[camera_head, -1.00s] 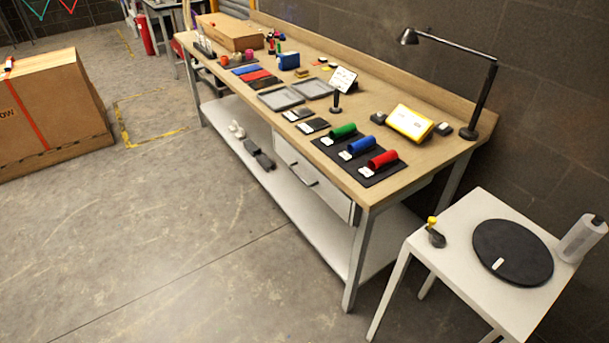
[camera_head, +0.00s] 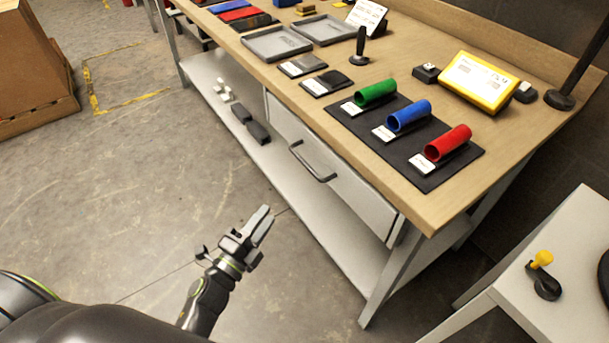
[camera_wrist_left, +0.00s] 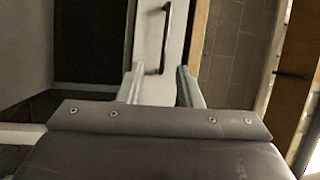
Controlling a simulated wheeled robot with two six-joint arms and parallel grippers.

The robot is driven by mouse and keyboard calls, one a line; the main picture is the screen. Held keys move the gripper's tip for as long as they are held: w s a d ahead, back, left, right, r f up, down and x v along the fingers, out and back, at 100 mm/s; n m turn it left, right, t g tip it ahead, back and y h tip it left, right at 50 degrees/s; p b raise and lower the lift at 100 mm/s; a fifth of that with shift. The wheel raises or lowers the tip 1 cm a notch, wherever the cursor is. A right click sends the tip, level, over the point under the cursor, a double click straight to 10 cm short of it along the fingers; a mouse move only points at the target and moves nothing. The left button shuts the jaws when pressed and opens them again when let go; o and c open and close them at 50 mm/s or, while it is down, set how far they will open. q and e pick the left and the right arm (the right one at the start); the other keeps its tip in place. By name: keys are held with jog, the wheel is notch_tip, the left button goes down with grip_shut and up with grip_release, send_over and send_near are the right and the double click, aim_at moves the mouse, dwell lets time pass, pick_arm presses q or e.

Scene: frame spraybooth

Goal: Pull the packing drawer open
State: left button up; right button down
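The packing drawer (camera_head: 335,166) is a white-fronted drawer under the workbench top. It looks shut, its front in line with the bench frame. Its dark bar handle (camera_head: 312,163) is on the front. My left gripper (camera_head: 262,224) is in front of the drawer, below and to the left of the handle, touching nothing. In the left wrist view my left gripper (camera_wrist_left: 160,85) has its two fingers apart, and the handle (camera_wrist_left: 166,38) shows beyond and between the fingertips. My right gripper is not in view.
The wooden bench top (camera_head: 300,92) carries grey trays, green, blue and red tubes on a black mat (camera_head: 429,175), and a yellow device (camera_head: 478,82). A lower shelf (camera_head: 285,180) runs beneath. A small white table (camera_head: 560,250) stands at right. The floor in front is clear.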

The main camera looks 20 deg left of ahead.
pick_arm(q)
jog(key=p, duration=0.1)
send_near(305, 162)
jog(key=shift+m, duration=0.3)
jog(key=x, duration=1)
jog(key=shift+w+f, duration=0.1)
jog(key=shift+f, duration=0.2)
grip_shut()
